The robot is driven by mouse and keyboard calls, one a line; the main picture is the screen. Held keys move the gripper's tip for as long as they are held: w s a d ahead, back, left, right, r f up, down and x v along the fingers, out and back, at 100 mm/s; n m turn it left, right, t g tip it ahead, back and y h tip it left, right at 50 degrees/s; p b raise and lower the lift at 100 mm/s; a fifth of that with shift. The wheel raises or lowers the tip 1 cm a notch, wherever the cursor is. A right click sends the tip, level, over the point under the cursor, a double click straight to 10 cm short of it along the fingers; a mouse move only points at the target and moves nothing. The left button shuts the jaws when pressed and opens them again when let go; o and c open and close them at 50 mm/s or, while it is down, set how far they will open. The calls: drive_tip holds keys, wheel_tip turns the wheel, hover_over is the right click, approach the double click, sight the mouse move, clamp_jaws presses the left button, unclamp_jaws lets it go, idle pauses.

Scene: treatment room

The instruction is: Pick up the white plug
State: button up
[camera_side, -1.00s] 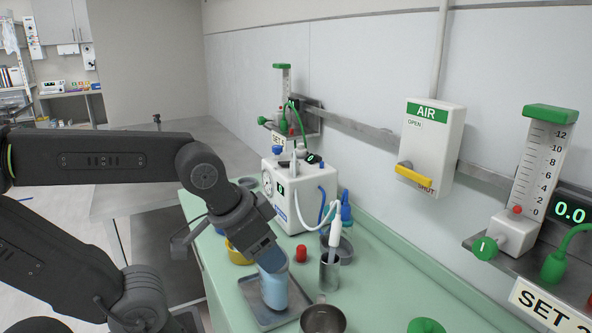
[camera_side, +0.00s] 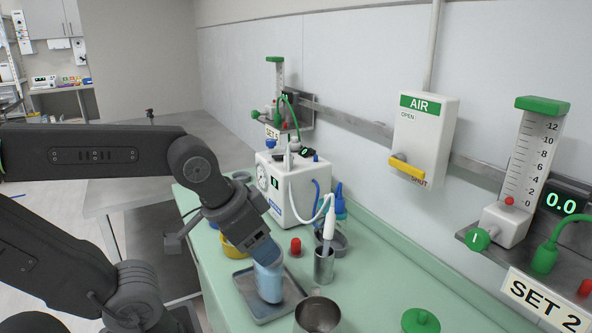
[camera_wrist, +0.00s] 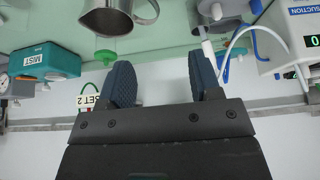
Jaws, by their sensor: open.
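I cannot make out a white plug in either view. My gripper (camera_side: 267,262) points down over the grey tray (camera_side: 243,291) on the green counter. In the wrist view its two dark blue fingers (camera_wrist: 162,84) stand apart with nothing visible held between them. A light blue rounded form (camera_side: 269,283) shows at the fingers, over the tray; I cannot tell whether it is a cup or a lit finger. A white wand-like handpiece (camera_side: 329,224) on a white hose stands in a steel cup (camera_side: 324,268) right of the gripper.
A steel jug (camera_side: 317,314) stands in front, with a green knob (camera_side: 420,321) to its right. A red cap (camera_side: 295,247) lies beyond the tray. The white suction unit (camera_side: 285,195) stands behind. A yellow pot (camera_side: 236,246) is close behind my gripper. The right counter is fairly clear.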

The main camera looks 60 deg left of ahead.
drive_tip(key=shift+r, duration=0.1)
drive_tip(key=w+a+r+n+g+y, duration=0.1)
drive_tip(key=w+a+r+n, duration=0.35)
drive_tip(key=w+r, duration=0.3)
wheel_tip(320, 180, up, 3)
drive_tip(key=n+g+y, duration=0.3)
drive_tip(key=n+g, duration=0.3)
drive_tip(key=n, duration=1.1)
hover_over(289, 155)
drive_tip(key=w+d, duration=0.1)
drive_tip(key=d, duration=0.4)
drive_tip(key=shift+m, duration=0.25)
drive_tip(key=x, duration=1.3)
drive_tip(key=shift+w+a+f, duration=0.15)
drive_tip(key=shift+w+a, duration=0.1)
drive_tip(key=shift+a, duration=0.15)
drive_tip(key=shift+c, duration=0.3)
drive_tip(key=c, duration=0.9)
